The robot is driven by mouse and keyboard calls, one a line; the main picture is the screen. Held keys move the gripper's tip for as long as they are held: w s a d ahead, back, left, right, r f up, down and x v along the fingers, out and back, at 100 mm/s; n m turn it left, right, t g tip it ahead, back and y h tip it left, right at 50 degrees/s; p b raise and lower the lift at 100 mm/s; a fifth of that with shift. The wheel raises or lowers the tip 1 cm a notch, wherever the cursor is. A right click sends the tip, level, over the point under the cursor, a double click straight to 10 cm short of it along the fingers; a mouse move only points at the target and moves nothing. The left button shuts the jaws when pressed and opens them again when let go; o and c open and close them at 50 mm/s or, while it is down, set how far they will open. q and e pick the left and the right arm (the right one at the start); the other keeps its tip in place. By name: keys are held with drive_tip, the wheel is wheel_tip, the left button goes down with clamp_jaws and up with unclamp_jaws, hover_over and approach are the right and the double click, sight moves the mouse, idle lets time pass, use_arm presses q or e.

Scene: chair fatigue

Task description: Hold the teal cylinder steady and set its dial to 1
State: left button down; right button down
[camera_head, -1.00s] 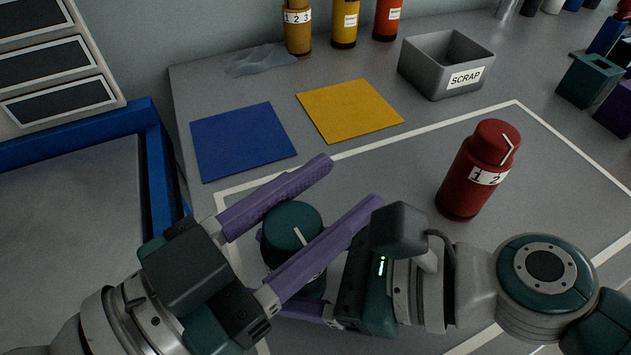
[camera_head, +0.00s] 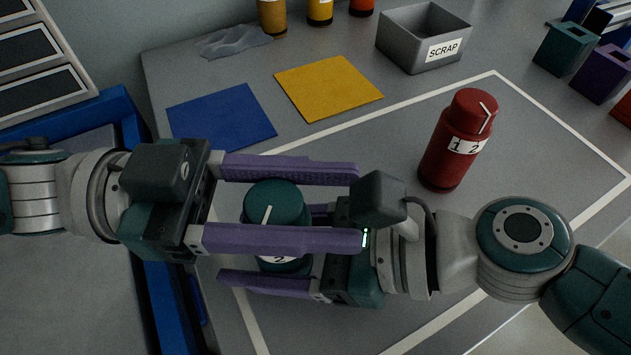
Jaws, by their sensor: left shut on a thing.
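The teal cylinder (camera_head: 275,232) stands upright at the lower middle, its cap-like dial (camera_head: 283,193) on top with a white pointer line slanting up and slightly right. A white label with a 2 shows low on its front, partly covered by a purple finger. My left gripper (camera_head: 358,207) reaches in from the left and is shut on the dial, one finger on the far side and one on the near side. My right gripper (camera_head: 270,245) comes from the right, lower down, its fingers flanking the body closely; the contact is partly hidden.
A red bottle (camera_head: 448,155) labelled 1 2 stands to the right. Behind are a blue mat (camera_head: 222,117), a yellow mat (camera_head: 328,87), a grey SCRAP bin (camera_head: 412,45) and several bottles. A blue-edged frame (camera_head: 140,160) lies at left.

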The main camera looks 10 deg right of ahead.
use_arm(q)
drive_tip(key=shift+s+d+r+m+g, duration=0.1)
drive_tip(key=shift+m+g, duration=0.4)
drive_tip(key=shift+g, duration=0.2)
drive_tip(key=shift+s, duration=0.1)
drive_tip(key=shift+c, duration=1.5)
unclamp_jaws()
wheel_tip(320, 180, up, 10)
